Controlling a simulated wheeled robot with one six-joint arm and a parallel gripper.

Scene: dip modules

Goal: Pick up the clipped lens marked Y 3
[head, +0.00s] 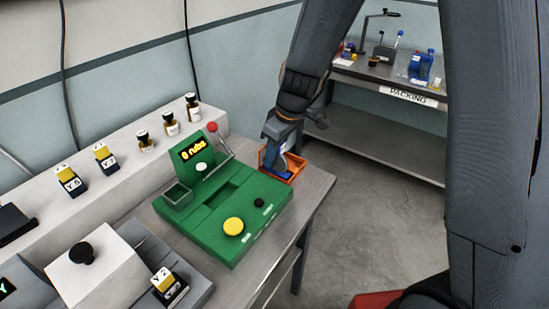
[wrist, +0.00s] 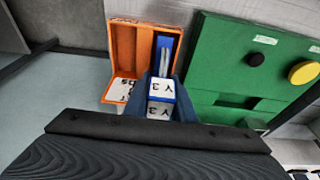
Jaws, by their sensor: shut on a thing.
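My gripper (head: 277,150) points down over the orange tray at the right side of the green machine. In the wrist view my gripper (wrist: 163,105) is shut on the clipped lens marked Y 3 (wrist: 161,86). The lens piece has a white face with black "Y 3" and a blue part reaching away from the jaws. In the head view a bit of blue shows under the jaws, inside the tray outline; the lettering is hidden there. I cannot tell whether the piece touches the tray floor.
The orange tray (wrist: 124,42) has a printed white label. The green machine (head: 222,222) stands beside it, with a red-knobbed lever and a "0 rubs" display. Blocks (head: 70,180) and stamps (head: 192,106) stand on the white ledge. Open floor lies right, before the packing bench (head: 410,97).

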